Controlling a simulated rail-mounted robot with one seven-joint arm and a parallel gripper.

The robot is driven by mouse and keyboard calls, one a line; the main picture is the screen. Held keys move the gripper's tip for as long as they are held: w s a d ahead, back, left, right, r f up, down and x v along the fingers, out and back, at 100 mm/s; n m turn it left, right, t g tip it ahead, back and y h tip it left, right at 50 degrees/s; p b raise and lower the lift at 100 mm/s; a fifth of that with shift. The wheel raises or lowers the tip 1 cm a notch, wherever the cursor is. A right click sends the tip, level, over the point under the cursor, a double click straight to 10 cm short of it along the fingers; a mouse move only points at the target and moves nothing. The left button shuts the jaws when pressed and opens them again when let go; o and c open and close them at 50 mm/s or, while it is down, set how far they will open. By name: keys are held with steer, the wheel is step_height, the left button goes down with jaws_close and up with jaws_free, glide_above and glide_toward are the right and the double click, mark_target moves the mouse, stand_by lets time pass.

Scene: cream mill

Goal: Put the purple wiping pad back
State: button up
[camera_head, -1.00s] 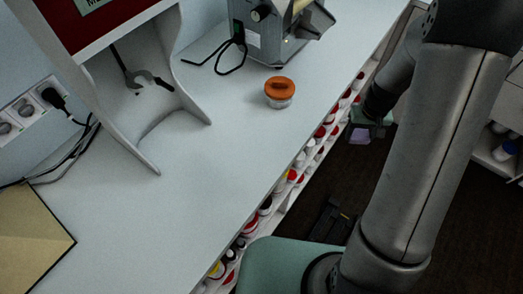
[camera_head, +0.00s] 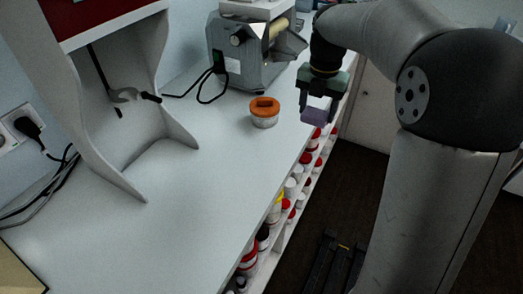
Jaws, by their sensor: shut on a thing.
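My gripper (camera_head: 318,108) is at the upper middle of the head view, near the front edge of the counter. It is shut on the purple wiping pad (camera_head: 314,116), a small block held between the fingertips. The pad hangs to the right of an orange-lidded jar, apart from it. Whether the pad is just over the counter's edge or just beyond it I cannot tell.
The jar (camera_head: 264,112) stands on the white counter (camera_head: 190,220). A grey machine (camera_head: 240,55) with a black cable stands behind it. A white stand (camera_head: 130,130) with a hanging tool is at left. Bottles (camera_head: 262,238) fill shelves below the counter's edge. The counter's middle is clear.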

steer(key=w+a+f+p, duration=0.2)
steer(key=a+f, duration=0.2)
steer(key=a, duration=0.5)
glide_above(262, 147)
steer(key=d, duration=0.1)
steer(key=f, duration=0.4)
steer(key=shift+s+d, duration=0.15)
steer(key=shift+d, duration=0.05)
steer(key=shift+a+f, duration=0.55)
steer(key=shift+f, duration=0.15)
steer(key=shift+a+f, duration=0.1)
steer(key=shift+f, duration=1.6)
steer(key=shift+f, duration=0.2)
steer(key=o, duration=0.9)
steer(key=shift+r, duration=0.1)
steer(key=shift+o, duration=0.2)
steer(key=shift+r, duration=0.1)
